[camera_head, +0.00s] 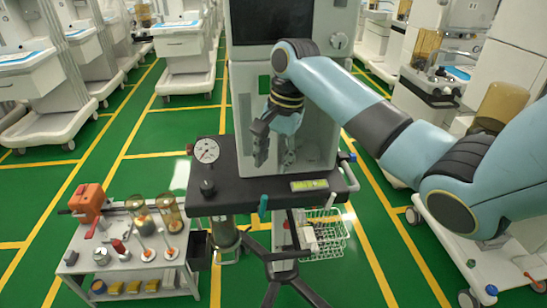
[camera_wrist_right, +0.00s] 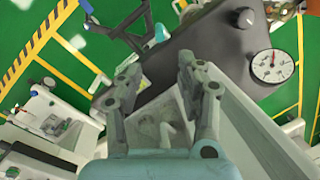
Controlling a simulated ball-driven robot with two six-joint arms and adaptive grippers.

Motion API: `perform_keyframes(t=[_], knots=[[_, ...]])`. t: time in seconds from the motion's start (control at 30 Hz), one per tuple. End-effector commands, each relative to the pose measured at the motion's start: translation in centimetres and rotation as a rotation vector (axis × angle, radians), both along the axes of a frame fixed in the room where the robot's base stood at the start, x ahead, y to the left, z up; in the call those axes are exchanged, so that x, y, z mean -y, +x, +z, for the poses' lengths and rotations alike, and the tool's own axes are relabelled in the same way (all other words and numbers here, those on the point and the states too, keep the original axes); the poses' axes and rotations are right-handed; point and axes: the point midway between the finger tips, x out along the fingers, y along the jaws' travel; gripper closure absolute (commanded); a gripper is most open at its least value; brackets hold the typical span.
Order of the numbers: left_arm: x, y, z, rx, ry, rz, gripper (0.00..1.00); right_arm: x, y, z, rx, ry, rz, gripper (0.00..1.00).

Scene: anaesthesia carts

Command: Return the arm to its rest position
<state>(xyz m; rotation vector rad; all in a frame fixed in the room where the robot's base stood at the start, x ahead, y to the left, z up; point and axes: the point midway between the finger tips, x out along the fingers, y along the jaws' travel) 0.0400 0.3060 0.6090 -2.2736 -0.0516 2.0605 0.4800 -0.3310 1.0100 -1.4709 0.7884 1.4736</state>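My right arm (camera_head: 345,85) reaches in from the right of the head view, bent at the elbow and wrist. Its gripper (camera_head: 274,160) points down over the back part of the dark cart top (camera_head: 235,190), in front of the grey cabinet. In the right wrist view the two fingers of the gripper (camera_wrist_right: 157,72) stand apart with nothing held between them. Whether the fingertips touch the cart cannot be told. My left gripper is not in view.
A round gauge (camera_head: 206,150) stands at the cart top's left edge. A side table (camera_head: 130,265) with an orange device (camera_head: 88,200) and glass canisters is at lower left. A wire basket (camera_head: 325,240) hangs below the cart.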

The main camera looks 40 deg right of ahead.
Motion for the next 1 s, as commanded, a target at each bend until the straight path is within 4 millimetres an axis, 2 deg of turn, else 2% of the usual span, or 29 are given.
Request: perform_keyframes(t=[0.37,0.47,0.57,0.67,0.7,0.87,0.9,0.97,1.0], knots=[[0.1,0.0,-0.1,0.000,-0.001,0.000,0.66,0.0,-0.1,-0.2,-0.001,0.000,0.000,0.62],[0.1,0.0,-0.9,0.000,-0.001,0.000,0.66,-0.2,-1.1,-2.0,-0.025,0.003,0.001,0.62],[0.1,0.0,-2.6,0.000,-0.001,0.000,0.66,-1.0,-3.8,-6.5,-0.089,0.019,0.002,0.62],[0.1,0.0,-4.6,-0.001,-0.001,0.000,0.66,-1.7,-8.1,-13.2,-0.198,0.032,-0.013,0.62],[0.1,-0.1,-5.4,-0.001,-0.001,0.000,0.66,-1.9,-9.9,-16.2,-0.234,0.033,-0.020,0.62],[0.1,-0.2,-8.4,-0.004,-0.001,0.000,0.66,-2.4,-17.2,-27.7,-0.316,0.018,0.012,0.62],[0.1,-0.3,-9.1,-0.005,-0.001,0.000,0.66,-2.4,-19.2,-30.4,-0.326,0.009,0.033,0.62],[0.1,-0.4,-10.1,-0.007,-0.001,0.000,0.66,-2.5,-22.4,-34.4,-0.337,-0.003,0.071,0.62],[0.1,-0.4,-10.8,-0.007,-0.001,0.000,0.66,-2.5,-24.6,-37.0,-0.342,-0.013,0.103,0.62]])
